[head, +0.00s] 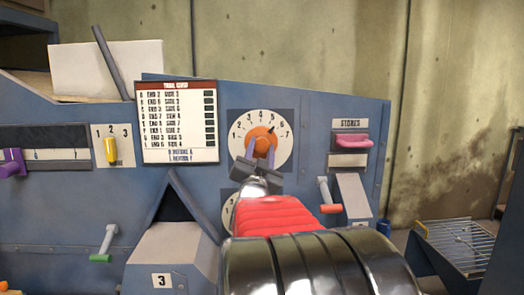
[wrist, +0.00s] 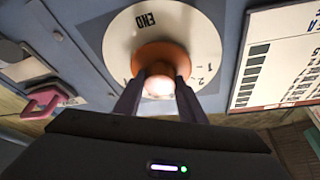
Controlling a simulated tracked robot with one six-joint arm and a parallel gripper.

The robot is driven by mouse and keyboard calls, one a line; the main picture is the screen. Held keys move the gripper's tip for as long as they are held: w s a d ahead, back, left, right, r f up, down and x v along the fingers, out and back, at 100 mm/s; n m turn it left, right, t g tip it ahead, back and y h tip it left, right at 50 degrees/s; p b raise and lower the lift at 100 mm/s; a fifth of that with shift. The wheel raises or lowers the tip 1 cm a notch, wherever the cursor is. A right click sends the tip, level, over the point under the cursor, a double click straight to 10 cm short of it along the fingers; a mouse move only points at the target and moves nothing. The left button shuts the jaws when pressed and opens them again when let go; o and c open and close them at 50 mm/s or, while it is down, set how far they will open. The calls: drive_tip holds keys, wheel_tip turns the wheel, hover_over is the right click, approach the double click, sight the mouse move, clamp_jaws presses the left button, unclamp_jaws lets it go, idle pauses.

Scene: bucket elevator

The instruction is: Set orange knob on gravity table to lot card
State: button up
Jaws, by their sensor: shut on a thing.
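The orange knob (head: 262,134) sits at the centre of a white dial (head: 246,151) numbered 1 to 7 on the blue machine panel. Its dark pointer leans up and right, around 5 to 6; the exact mark is unclear. My gripper (head: 261,152) is shut on the knob from the front. In the wrist view the two fingers (wrist: 158,92) press on either side of the knob (wrist: 158,52), with "END" upside down on the dial (wrist: 205,42). The lot card (head: 178,120), with a red header and several END and SIDE rows, hangs left of the dial; its small text is blurred.
A second dial (head: 227,212) is mostly hidden behind my arm. A yellow lever (head: 110,150), purple knob (head: 12,163), green-handled lever (head: 104,245), red-handled lever (head: 327,200) and pink handle (head: 351,141) stick out nearby. A wire rack (head: 462,245) stands at right.

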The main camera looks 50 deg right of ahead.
drive_tip(key=shift+w+a+m+g, duration=0.1)
drive_tip(key=shift+m+g, duration=0.6)
drive_tip(key=shift+m, duration=1)
drive_tip(key=shift+f+h, duration=0.1)
drive_tip(key=shift+h, duration=0.2)
drive_tip(key=o, duration=1)
drive_tip(key=shift+o, duration=0.2)
drive_tip(key=v, duration=1.3)
drive_tip(key=shift+a, duration=0.35)
